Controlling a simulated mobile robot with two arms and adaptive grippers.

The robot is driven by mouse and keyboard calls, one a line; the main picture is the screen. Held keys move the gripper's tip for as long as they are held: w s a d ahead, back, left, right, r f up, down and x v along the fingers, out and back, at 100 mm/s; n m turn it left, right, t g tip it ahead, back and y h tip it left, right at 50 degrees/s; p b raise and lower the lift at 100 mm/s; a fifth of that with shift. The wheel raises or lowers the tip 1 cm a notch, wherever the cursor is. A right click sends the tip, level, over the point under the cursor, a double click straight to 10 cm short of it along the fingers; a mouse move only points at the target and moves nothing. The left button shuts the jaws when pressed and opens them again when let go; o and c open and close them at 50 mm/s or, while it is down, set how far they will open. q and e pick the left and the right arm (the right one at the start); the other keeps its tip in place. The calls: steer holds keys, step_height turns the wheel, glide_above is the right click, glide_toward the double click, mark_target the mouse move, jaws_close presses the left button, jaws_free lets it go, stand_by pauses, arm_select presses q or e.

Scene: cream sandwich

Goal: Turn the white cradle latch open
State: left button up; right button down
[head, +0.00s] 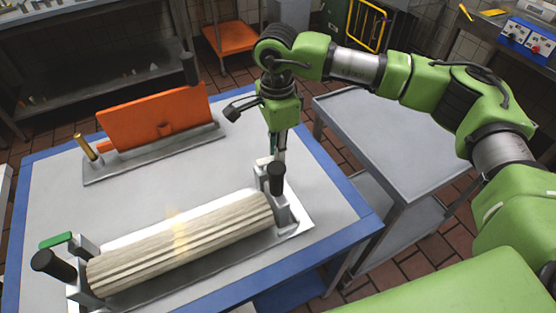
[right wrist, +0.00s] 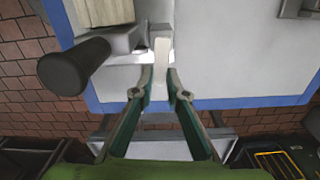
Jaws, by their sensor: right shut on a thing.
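The white cradle latch (right wrist: 161,55) is a narrow pale tab at the right end of the cradle. In the right wrist view it runs between my right fingers. In the head view its top (head: 263,162) shows beside my gripper, partly hidden by it. My right gripper (head: 278,155) points down there and is shut on the latch; its green fingers also show in the right wrist view (right wrist: 160,85). The cradle (head: 290,228) holds a long pale ridged roll (head: 185,243). My left gripper is not in view.
A black knob (head: 277,178) stands right next to my gripper; another black knob (head: 50,263) and a green latch (head: 56,240) are at the cradle's left end. An orange plate (head: 152,119) stands upright behind. A grey side table (head: 400,140) is at the right.

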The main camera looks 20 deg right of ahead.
steer(key=shift+w+n+b, duration=0.3)
steer(key=shift+n+b, duration=0.25)
steer(key=shift+n, duration=0.15)
steer(key=shift+a, duration=0.1)
steer(key=c, duration=2)
jaws_free()
step_height(320, 180, up, 12)
steer(key=shift+r, duration=0.1)
